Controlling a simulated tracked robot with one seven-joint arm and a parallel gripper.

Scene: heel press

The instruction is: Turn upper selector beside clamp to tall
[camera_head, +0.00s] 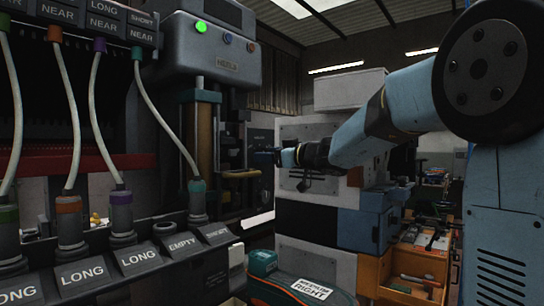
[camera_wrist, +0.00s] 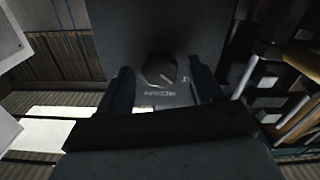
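A round dark knob (camera_wrist: 160,71) with a pale pointer mark sits on a dark panel (camera_wrist: 205,35) in the wrist view; it appears to be the selector. The pointer slants toward the lower right. Small lettering under and beside the knob is too blurred to read. My gripper (camera_wrist: 162,84) is open, with one finger on each side of the knob and a visible gap to it on both sides. In the head view my gripper (camera_head: 276,157) points left at the dark press side. The knob is not distinct there, and I cannot make out the clamp for sure.
The grey press (camera_head: 205,50) with a lit green button stands left of my gripper. A row of hoses with a label rail (camera_head: 130,258) is at the front left. A grey and blue cabinet (camera_head: 310,220) and an orange tool drawer (camera_head: 415,265) stand below my arm.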

